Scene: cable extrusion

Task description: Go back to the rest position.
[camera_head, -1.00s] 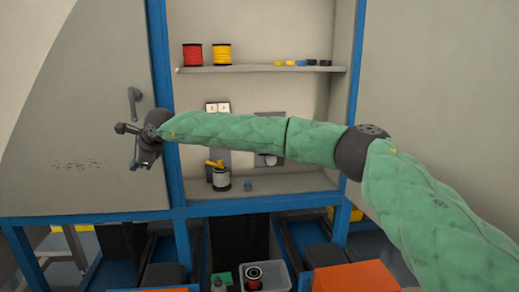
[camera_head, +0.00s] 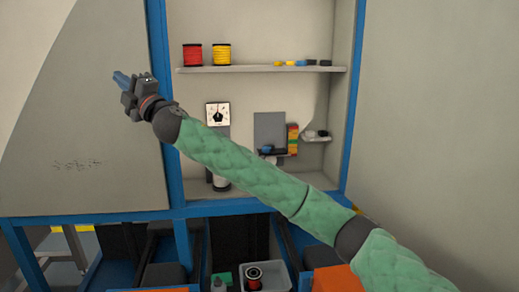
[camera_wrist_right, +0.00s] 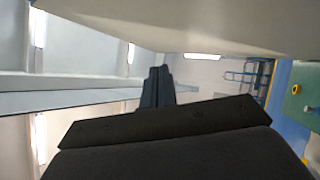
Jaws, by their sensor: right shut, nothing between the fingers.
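My right arm, in a green padded sleeve, reaches from the lower right across the front of the cabinet in the head view. My right gripper (camera_head: 122,80) is at its far end, raised in front of the grey panel at the left. Its fingers are shut together with nothing between them, and they point to the upper left. The shut fingers also show as a dark upright shape in the right wrist view (camera_wrist_right: 157,88). My left gripper is not in view.
The blue-framed cabinet (camera_head: 180,205) has a shelf (camera_head: 260,69) with a red spool (camera_head: 193,55), a yellow spool (camera_head: 221,54) and several small parts. A dial gauge (camera_head: 218,115) is below. A grey bin (camera_head: 279,270) with a spool stands low in front.

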